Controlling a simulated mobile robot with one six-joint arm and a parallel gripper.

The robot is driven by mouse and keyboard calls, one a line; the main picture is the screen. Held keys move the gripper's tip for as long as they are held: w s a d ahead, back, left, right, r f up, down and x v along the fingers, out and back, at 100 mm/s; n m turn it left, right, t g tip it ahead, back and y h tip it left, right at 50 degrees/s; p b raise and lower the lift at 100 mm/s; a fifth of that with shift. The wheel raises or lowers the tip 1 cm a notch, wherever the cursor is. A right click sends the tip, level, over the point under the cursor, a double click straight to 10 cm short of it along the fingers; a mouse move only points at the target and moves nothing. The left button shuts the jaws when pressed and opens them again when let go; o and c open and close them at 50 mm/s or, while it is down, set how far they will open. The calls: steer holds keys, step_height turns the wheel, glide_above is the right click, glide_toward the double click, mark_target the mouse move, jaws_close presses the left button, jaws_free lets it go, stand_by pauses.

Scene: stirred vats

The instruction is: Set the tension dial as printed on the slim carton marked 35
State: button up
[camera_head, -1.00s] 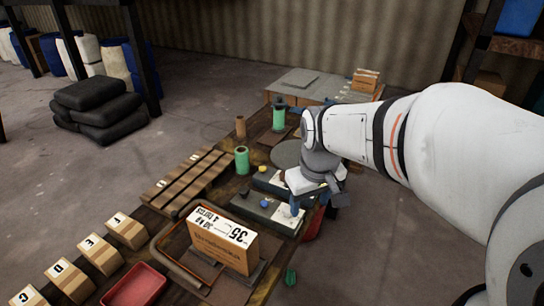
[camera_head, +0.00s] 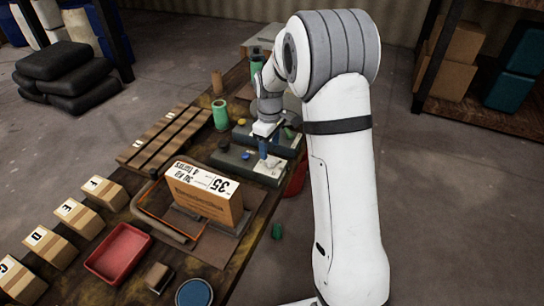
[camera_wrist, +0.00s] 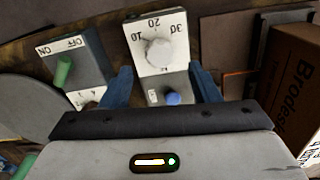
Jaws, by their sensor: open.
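The slim carton marked 35 (camera_head: 200,194) stands upright on the bench in the head view. Its white top label shows 35 and smaller upside-down lines, the upper seemingly 30 kg; I cannot read the rest surely. In the wrist view, a pale round dial (camera_wrist: 158,53) sits on a white plate (camera_wrist: 150,27) marked 10, 20, 30. Its pointer direction is unclear. A blue knob (camera_wrist: 172,98) is on the same box, nearer me. My gripper (camera_wrist: 162,84) is open, its blue fingers spread either side of this box, holding nothing. In the head view my gripper (camera_head: 264,150) is over the control boxes.
A neighbouring box has an ON/OFF plate (camera_wrist: 62,46) and green lever (camera_wrist: 63,71). The carton's brown side (camera_wrist: 297,80) is close on the right. A red tray (camera_head: 118,254), lettered cartons (camera_head: 80,218) and a green spool (camera_head: 220,115) are on the bench.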

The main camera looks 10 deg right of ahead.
mark_target(270, 159)
step_height(270, 159, down, 5)
steer(key=shift+f, duration=0.1)
stand_by(0.3)
